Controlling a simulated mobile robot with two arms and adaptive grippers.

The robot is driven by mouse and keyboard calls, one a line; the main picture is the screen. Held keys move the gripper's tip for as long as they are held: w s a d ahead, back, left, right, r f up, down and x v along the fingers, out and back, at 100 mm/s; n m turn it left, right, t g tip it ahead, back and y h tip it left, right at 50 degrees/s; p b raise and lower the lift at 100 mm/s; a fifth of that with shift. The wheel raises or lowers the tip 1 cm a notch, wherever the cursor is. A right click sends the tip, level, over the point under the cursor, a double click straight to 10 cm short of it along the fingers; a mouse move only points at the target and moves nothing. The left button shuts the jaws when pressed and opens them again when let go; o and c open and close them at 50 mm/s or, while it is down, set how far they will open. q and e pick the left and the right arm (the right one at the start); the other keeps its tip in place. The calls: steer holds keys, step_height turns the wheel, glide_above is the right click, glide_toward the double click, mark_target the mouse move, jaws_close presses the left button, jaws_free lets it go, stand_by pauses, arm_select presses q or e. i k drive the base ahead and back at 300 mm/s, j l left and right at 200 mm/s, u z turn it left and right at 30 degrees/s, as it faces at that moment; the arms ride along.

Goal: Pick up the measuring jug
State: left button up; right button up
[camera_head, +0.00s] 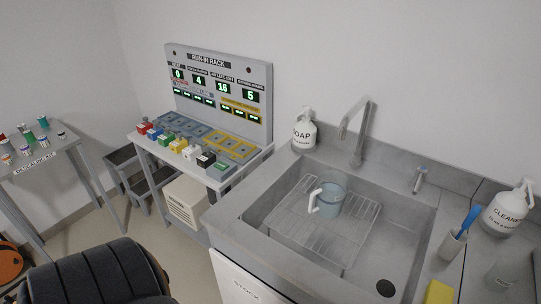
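The measuring jug (329,199) is a pale blue, see-through vessel with a white handle on its left side. It stands upright on a wire rack (288,220) inside the grey sink basin (398,222). No gripper shows in the head view, and nothing is touching the jug. I cannot tell whether it holds any liquid.
A tap (356,130) rises behind the basin, near a soap bottle (304,132). Right of the basin are a cup with a blue brush (453,246), a cleaner bottle (507,209) and a yellow sponge (438,292). The run-in rack (219,88) stands left.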

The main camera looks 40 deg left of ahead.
mark_target(330, 194)
steer(key=u, duration=0.45)
steer(key=z, duration=1.95)
steer(key=k+u, duration=0.2)
steer(key=u, duration=2.15)
steer(key=i+j, duration=0.15)
steer(key=j, duration=0.25)
steer(key=i+j+z, duration=0.15)
steer(key=j, duration=0.3)
